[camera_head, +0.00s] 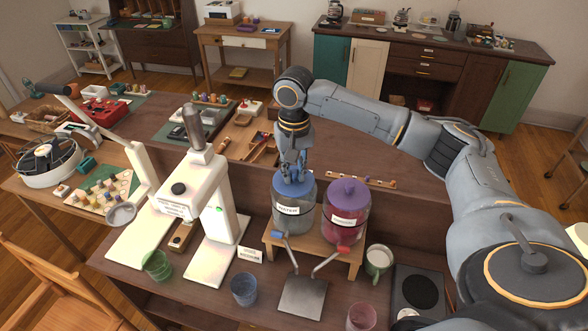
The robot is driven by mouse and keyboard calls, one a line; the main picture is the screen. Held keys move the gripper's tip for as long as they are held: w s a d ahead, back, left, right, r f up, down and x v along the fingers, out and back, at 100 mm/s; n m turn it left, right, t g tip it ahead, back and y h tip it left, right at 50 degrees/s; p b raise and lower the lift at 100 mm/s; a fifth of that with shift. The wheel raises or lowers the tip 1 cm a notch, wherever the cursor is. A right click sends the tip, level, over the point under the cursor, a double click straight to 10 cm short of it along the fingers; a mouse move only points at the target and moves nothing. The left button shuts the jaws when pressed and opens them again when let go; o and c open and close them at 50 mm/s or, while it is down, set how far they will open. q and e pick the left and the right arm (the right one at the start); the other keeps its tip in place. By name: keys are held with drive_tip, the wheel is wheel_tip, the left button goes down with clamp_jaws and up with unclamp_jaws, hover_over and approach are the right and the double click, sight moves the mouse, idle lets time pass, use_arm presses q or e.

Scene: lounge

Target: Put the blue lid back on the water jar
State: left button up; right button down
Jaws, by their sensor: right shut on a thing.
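The water jar (287,215), clear with a blue tint and a white label, stands on the left of a wooden stand (340,262). My right gripper (294,176) points down over the jar's mouth and is shut on the blue lid (306,187). The lid is at the height of the jar's top. The gripper partly hides it, and I cannot tell whether it rests on the rim or is slightly above. My left gripper is not in view.
A jar of red drink (346,212) with a purple lid (349,190) stands close on the right. A white press machine (190,187) stands left. Green (157,265) and blue cups (243,290), a mug (378,262) and a drip tray (302,297) are in front.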

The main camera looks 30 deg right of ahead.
drive_tip(key=shift+f, duration=0.35)
drive_tip(key=c, duration=1.1)
unclamp_jaws()
drive_tip(key=shift+c, duration=0.2)
drive_tip(key=shift+r, duration=0.15)
drive_tip(key=shift+r, duration=2.9)
